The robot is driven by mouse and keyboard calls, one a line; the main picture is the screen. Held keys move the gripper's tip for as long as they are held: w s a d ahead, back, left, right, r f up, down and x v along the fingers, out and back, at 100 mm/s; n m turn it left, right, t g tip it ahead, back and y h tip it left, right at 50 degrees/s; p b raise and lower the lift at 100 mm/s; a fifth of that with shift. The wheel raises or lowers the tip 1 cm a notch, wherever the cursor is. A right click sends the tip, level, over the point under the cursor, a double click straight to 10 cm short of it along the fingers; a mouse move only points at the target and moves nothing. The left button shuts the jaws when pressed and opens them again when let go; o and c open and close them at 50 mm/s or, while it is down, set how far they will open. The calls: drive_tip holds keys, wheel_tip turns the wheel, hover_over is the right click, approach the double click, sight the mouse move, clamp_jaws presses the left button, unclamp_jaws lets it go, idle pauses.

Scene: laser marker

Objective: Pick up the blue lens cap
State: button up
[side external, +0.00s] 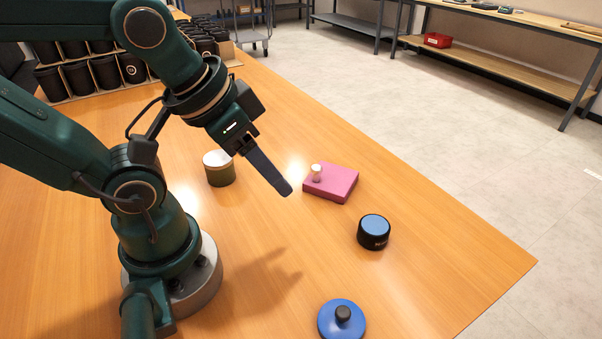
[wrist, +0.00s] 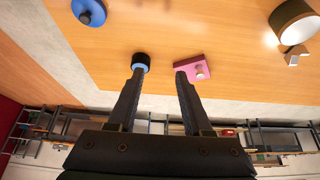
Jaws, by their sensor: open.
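A round blue disc with a black knob, which looks like the blue lens cap (side external: 329,327), lies flat on the table at the bottom of the side view. In the wrist view the blue lens cap (wrist: 93,6) is at the upper left, cut by the top edge. My gripper (side external: 284,190) hangs in the air above the table, well apart from the cap. In the side view one finger hides the other. The wrist view shows both fingers of my gripper (wrist: 160,74) spread with nothing held between them.
A black cylinder with a blue top (side external: 374,230) stands between the cap and a pink block (side external: 335,184) bearing a small pale knob. A white-topped can (side external: 218,170) stands behind my gripper. Several black cups (side external: 75,80) fill the back left. Table around the cap is clear.

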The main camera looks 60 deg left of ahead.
drive_tip(key=o, duration=0.7)
